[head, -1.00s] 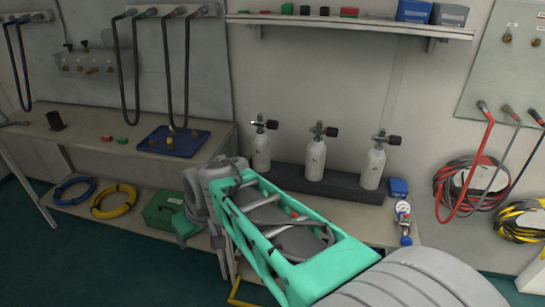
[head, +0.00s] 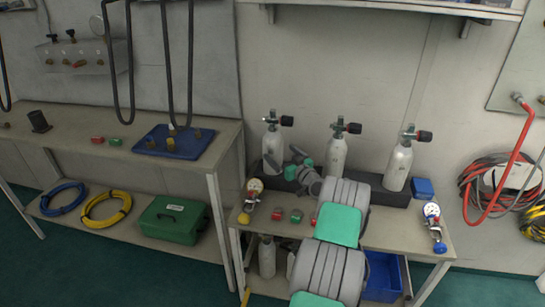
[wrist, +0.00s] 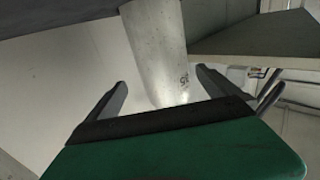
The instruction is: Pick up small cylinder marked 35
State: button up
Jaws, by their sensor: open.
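Three small white cylinders with black valve knobs stand upright in a dark rack (head: 392,198) on the right bench: left (head: 272,145), middle (head: 336,157) and right (head: 399,166). My gripper (head: 287,160) is beside the left one, fingers pointing towards it, and overlaps its lower right side. In the wrist view the open fingers (wrist: 160,82) frame a pale cylinder (wrist: 158,45), which appears upside down. A small dark mark on it looks like an inverted 35, though it is hard to read. No grip on it shows. Markings in the head view are too small to read.
A gauge with a yellow knob (head: 251,193), red and green blocks (head: 296,216) and a gauge with a blue knob (head: 434,222) lie on the bench. A blue box (head: 423,188) is at the rack's right end. A shelf (head: 400,8) is above.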

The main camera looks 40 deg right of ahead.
jog(key=w, duration=0.5)
jog(key=shift+w+a+f, duration=0.1)
jog(key=shift+w+f, duration=0.05)
jog(key=shift+f, duration=0.05)
jog(key=c, duration=2.1)
jog(key=shift+r, duration=0.3)
jog(key=shift+c, duration=0.3)
